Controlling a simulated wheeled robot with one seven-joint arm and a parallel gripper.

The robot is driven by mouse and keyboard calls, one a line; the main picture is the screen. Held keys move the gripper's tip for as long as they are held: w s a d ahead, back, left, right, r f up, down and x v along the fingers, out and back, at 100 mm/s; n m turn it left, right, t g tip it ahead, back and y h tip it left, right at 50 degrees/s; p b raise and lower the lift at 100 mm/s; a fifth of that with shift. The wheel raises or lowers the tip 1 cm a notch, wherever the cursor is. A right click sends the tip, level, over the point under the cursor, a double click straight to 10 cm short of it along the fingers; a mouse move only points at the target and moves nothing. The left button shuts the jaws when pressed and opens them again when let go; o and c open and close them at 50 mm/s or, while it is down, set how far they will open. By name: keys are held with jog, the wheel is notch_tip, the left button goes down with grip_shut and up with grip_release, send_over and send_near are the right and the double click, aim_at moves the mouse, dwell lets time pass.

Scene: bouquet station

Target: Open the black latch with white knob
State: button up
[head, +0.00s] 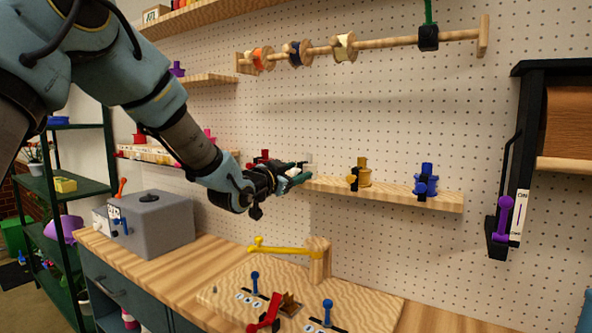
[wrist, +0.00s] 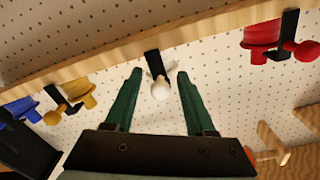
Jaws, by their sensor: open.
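In the wrist view, the black latch (wrist: 153,65) with its white knob (wrist: 160,91) sits at the shelf edge, between the yellow and red fittings. The knob is in the gap between the two green fingers of my gripper (wrist: 160,74), which is open. I cannot tell if either finger touches it. In the head view, my gripper (head: 303,175) is at the left part of the wall shelf (head: 400,192) and mostly hides the latch there.
A yellow fitting (head: 363,172) and a blue fitting (head: 426,181) stand further right on the shelf. A red fitting (wrist: 262,35) is on the other side of the latch. Below are a wooden post with a yellow lever (head: 285,251) and a grey box (head: 152,222).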

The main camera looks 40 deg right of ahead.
jog(key=shift+c, duration=0.2)
grip_shut()
